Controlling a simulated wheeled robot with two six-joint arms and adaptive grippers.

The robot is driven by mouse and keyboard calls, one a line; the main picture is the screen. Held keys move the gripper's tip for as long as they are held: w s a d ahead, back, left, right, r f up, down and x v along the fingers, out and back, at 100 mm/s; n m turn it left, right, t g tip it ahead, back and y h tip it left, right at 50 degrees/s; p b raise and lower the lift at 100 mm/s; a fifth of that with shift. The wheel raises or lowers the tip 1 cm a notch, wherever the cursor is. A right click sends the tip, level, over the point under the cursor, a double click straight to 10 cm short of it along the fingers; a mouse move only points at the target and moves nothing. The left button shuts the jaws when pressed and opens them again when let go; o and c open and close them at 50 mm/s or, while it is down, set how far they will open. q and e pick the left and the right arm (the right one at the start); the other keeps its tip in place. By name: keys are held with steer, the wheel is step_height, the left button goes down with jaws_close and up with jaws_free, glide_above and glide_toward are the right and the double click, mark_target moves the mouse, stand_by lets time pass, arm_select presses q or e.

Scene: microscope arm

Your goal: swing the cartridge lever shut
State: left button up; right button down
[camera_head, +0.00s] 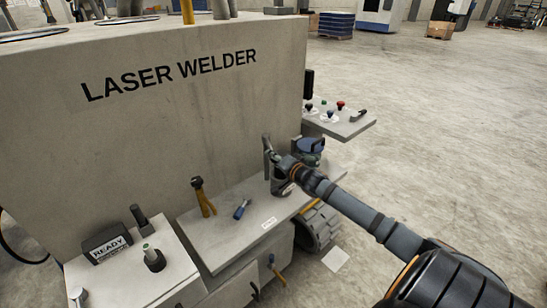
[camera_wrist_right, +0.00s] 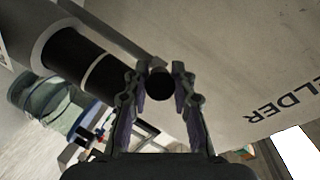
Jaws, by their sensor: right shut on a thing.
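My right gripper (camera_head: 275,163) reaches in from the lower right to the right end of the welder's front ledge. In the right wrist view, its two fingers (camera_wrist_right: 160,88) are closed around a round black knob (camera_wrist_right: 159,84). The knob looks like the end of the cartridge lever, whose grey bar (camera_wrist_right: 142,52) runs up and left behind it. In the head view the gripper and wrist hide most of the lever. My left gripper is in neither view.
The big grey LASER WELDER body (camera_head: 170,110) stands behind the ledge (camera_head: 225,255). A yellow-handled tool (camera_head: 203,197) and a blue item (camera_head: 242,209) lie left of the gripper. A button panel (camera_head: 345,122) juts out behind. Open floor (camera_head: 450,150) lies to the right.

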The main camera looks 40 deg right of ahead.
steer(key=shift+r, duration=0.15)
steer(key=c, duration=1.1)
jaws_free()
steer(key=shift+w, duration=0.1)
